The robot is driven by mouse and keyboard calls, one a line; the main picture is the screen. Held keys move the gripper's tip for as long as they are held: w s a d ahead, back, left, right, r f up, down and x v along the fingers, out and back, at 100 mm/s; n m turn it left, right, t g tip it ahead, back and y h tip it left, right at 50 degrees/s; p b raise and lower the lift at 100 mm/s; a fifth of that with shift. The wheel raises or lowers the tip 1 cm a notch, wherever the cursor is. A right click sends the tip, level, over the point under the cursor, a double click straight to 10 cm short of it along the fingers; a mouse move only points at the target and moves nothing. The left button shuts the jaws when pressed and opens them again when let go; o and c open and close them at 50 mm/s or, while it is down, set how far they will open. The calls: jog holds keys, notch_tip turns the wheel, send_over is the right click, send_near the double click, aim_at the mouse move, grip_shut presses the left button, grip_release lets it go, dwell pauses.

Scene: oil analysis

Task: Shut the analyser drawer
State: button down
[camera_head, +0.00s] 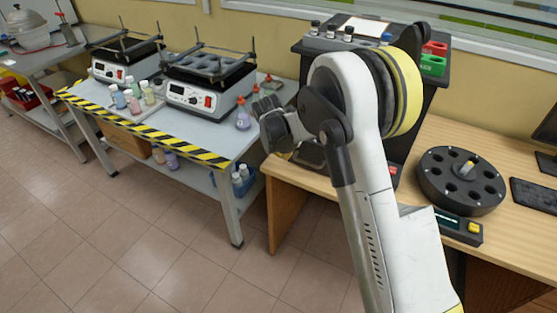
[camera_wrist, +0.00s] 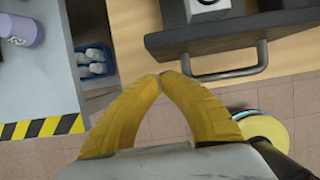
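The analyser (camera_head: 398,150) is a tall black machine on the wooden desk, largely hidden behind my arm in the head view. In the wrist view its dark drawer (camera_wrist: 240,28) shows from above at the top right, with a grey bar handle (camera_wrist: 228,76) on its front. A pale block with a round opening (camera_wrist: 208,6) sits on or in the drawer. How far the drawer stands out cannot be told. My gripper (camera_wrist: 160,76) has two yellow fingers with their tips together and nothing between them. The tips appear just left of the handle, apart from it in the picture.
Left is a grey bench (camera_head: 205,134) with striped edging, heater units, bottles and a blue bin (camera_head: 243,182) on its lower shelf. On the wooden desk (camera_head: 420,140), a round black carousel (camera_head: 462,181) stands to the right. Tiled floor lies open in front.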

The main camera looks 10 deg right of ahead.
jog(key=shift+w+d, duration=0.3)
jog(key=shift+w, duration=0.15)
jog(key=shift+w+d+r, duration=0.1)
jog(key=shift+w+d, duration=0.1)
jog(key=shift+w, duration=0.05)
jog(key=w+d, duration=0.2)
jog(key=w, duration=0.1)
jog(key=w+d+p, duration=0.1)
jog(key=w+d, duration=0.4)
jog(key=w, duration=0.2)
jog(key=shift+d, duration=0.15)
